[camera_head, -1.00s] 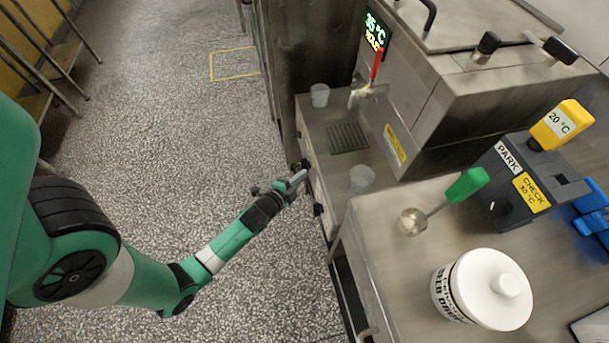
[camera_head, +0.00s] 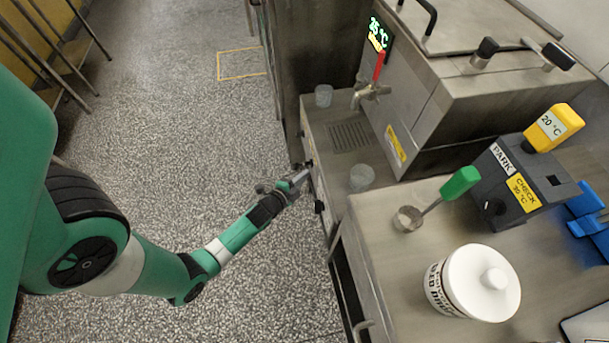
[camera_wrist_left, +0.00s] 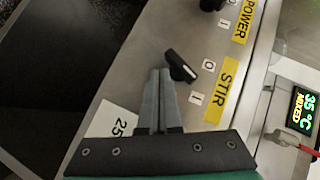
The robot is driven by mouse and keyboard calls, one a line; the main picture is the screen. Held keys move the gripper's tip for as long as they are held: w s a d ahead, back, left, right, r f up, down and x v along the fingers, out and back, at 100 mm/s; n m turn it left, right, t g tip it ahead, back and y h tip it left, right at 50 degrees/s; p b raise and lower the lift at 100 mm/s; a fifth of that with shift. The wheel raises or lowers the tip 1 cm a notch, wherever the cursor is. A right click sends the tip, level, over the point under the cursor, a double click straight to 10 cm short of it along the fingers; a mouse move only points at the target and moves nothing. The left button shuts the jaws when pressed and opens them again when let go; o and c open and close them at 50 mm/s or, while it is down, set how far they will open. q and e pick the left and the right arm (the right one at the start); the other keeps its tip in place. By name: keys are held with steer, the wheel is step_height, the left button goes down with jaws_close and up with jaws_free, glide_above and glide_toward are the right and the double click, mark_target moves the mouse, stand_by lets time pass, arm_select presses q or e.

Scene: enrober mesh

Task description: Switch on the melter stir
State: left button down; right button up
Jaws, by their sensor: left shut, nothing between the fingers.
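The melter's stir switch (camera_wrist_left: 181,67) is a black knob with a white pointer line, beside a yellow STIR label (camera_wrist_left: 222,91). O and I marks stand to its right in the left wrist view. The knob sits slanted, its lower end towards the marks; I cannot tell which one it points at. My left gripper (camera_wrist_left: 160,73) is shut and empty. Its fingertips are right beside the knob; contact is unclear. In the head view the left gripper (camera_head: 301,179) is at the melter's front panel, and the knob is hard to make out. My right gripper is not in view.
A POWER knob (camera_wrist_left: 212,4) lies farther along the panel. The melter display (camera_wrist_left: 301,110) reads 35 °C MIXED. The floor to the left is open.

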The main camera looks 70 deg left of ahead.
arm_select(q)
steer(key=shift+d+f, duration=0.2)
steer(key=shift+d, duration=0.2)
steer(key=shift+a+r+p, duration=0.25)
steer(key=shift+r+p, duration=0.2)
steer(key=shift+r, duration=0.05)
steer(key=shift+a+r+p, duration=0.2)
steer(key=shift+r+p, duration=0.2)
steer(key=shift+r, duration=0.05)
steer(key=shift+f, duration=0.1)
